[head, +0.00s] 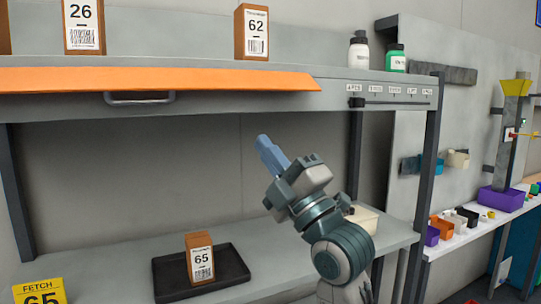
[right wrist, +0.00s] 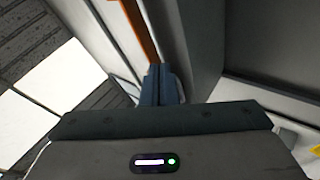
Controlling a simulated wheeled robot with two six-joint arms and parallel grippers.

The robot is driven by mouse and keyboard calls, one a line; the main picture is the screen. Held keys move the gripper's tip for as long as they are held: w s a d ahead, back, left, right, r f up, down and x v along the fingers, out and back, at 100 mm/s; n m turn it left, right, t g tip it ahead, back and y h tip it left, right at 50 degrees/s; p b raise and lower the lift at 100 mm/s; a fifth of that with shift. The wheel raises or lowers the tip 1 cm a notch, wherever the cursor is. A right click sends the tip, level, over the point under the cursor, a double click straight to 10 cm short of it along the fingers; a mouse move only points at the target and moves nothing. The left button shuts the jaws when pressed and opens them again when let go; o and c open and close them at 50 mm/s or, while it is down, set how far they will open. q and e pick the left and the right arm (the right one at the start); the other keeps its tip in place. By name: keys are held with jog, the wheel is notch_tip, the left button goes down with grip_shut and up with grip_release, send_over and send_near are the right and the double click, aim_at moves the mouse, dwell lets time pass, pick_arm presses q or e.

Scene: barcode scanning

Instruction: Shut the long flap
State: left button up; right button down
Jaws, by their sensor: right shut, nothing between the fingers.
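The long orange flap (head: 160,79) runs along the front of the upper shelf in the head view, from the left edge to about the middle. It appears to jut out from the shelf front, and a grey handle (head: 140,97) shows just below it. My right gripper (head: 265,145) is shut and empty, its blue fingers pointing up, below the flap's right part and apart from it in the picture. In the right wrist view the shut fingers (right wrist: 160,85) point toward an orange strip (right wrist: 137,25), apparently the flap. My left gripper is not in view.
Boxes numbered 26 (head: 84,25) and 62 (head: 252,32) and two bottles (head: 358,50) stand on the upper shelf. Box 65 (head: 200,258) stands on a black tray (head: 165,275) on the lower shelf. A dark post (head: 425,160) is right of my arm. The space between shelves is open.

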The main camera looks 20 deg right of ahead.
jog(key=p+x, duration=0.2)
jog(key=x, duration=0.8)
jog(key=shift+w+a+r+p, duration=0.1)
jog(key=shift+w+a+p, duration=0.1)
jog(key=shift+w+p, duration=0.2)
jog(key=shift+r, duration=0.1)
jog(key=shift+s+r+p, duration=0.4)
jog(key=shift+r, duration=0.15)
jog(key=shift+s+r, duration=0.1)
jog(key=shift+s, duration=0.05)
jog(key=shift+r, duration=0.1)
